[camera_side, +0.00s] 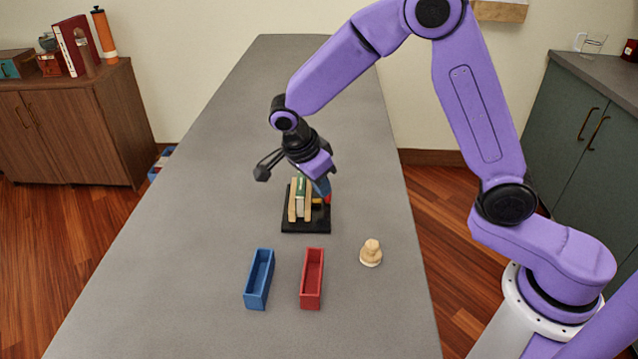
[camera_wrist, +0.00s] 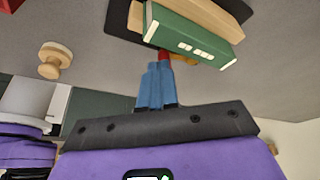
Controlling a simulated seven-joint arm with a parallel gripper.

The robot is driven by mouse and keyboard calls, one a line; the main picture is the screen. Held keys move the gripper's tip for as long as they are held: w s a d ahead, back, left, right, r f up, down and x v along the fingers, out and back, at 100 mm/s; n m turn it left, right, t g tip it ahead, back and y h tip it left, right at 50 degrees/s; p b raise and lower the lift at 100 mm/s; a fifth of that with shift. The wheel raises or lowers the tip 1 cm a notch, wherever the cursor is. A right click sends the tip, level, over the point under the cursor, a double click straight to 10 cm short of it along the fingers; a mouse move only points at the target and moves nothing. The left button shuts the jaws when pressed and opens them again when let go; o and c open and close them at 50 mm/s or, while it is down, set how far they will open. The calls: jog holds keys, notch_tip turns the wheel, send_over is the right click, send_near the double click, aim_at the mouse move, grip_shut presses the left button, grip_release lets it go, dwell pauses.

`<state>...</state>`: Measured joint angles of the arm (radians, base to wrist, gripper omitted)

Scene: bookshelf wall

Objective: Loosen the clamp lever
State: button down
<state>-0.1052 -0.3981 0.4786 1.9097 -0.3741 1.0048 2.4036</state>
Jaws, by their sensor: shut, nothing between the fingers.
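A clamp stands on a black base (camera_side: 305,226) on the grey table, with two upright wooden jaws (camera_side: 292,204) around a green book-like block (camera_side: 300,199). In the wrist view the green block (camera_wrist: 190,36) lies beside a wooden jaw (camera_wrist: 205,14). A red piece (camera_side: 327,199) and a yellow piece (camera_side: 317,201), apparently the clamp lever, show at the clamp's right side. My gripper (camera_side: 322,188) has its blue fingers together, pointing down at that side. In the wrist view the fingertips (camera_wrist: 160,68) are right at the red piece (camera_wrist: 164,56); whether they touch is unclear.
A blue tray (camera_side: 259,304) and a red tray (camera_side: 311,305) stand in front of the clamp. A wooden knob-like piece (camera_side: 371,253) stands to their right. The table (camera_side: 220,150) is clear to the left and behind.

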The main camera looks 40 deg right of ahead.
jog(key=shift+s+d+n+t, duration=0.35)
jog(key=shift+d+n+t, duration=0.05)
jog(key=shift+n, duration=0.5)
jog(key=shift+s+d+n+t, duration=0.4)
jog(key=shift+d+n, duration=0.15)
jog(key=shift+n, duration=0.65)
jog(key=shift+s+d+n+t+y, duration=0.2)
jog(key=shift+d+n+t, duration=0.25)
jog(key=shift+n, duration=0.5)
jog(key=shift+s+d+n+t+y, duration=0.1)
jog(key=shift+d+n+t+y, duration=0.15)
jog(key=shift+d+n, duration=0.5)
dwell(0.5)
jog(key=shift+d, duration=0.75)
dwell(0.4)
jog(key=shift+d, duration=0.35)
jog(key=shift+w+d, duration=0.2)
jog(key=shift+d, duration=0.1)
dwell(0.5)
